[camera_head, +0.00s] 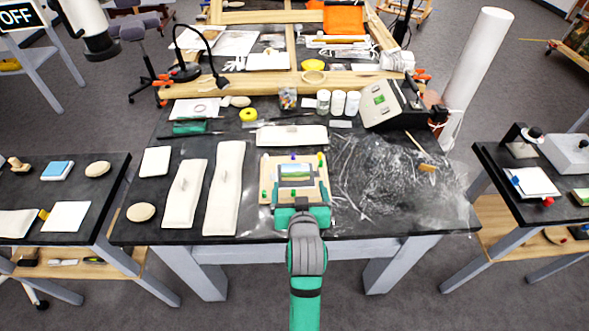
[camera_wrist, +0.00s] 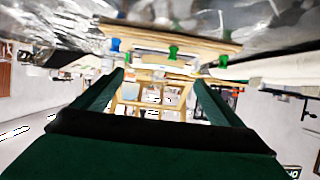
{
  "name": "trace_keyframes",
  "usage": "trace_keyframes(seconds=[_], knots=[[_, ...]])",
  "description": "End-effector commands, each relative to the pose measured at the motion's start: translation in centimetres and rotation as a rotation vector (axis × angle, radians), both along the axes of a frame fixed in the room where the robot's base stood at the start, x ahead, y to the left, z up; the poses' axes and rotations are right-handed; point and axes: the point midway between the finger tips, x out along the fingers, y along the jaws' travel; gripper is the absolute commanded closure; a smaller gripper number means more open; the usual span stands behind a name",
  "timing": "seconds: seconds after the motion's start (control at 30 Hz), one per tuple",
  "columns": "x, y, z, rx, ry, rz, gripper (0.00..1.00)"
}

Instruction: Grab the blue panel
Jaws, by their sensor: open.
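A small blue-topped panel (camera_head: 57,169) lies on a pale block on the left side table, far to the left of my gripper. On the middle table a wooden frame (camera_head: 265,192) with coloured pegs holds a small panel with green and pale bands (camera_head: 295,172); I cannot tell whether any of it is blue. My green gripper (camera_head: 302,208) is at the near edge of this frame. In the wrist view my gripper (camera_wrist: 161,82) has its fingers apart, with nothing seen held between them. The wooden frame (camera_wrist: 168,40) shows edge-on beyond the fingertips; contact cannot be told.
Long pale slabs (camera_head: 225,188) lie left of the frame. Crumpled clear plastic (camera_head: 385,175) covers the table to the right. White jars (camera_head: 338,103) and a grey device (camera_head: 393,103) stand at the back. A black lamp (camera_head: 205,55) stands at the back left.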

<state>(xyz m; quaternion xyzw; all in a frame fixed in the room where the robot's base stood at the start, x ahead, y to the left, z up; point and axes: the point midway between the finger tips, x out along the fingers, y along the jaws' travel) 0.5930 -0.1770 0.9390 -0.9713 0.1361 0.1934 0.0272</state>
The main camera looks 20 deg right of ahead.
Motion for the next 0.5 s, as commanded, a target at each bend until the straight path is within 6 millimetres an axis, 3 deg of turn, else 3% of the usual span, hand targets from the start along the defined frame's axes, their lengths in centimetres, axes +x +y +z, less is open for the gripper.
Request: trace_keyframes(seconds=[0.1,0.5], knots=[[1.7,-0.5,-0.7,0.0,0.0,-0.001,0.09],[4.8,-1.1,-2.1,-0.001,0.001,0.0,0.09]])
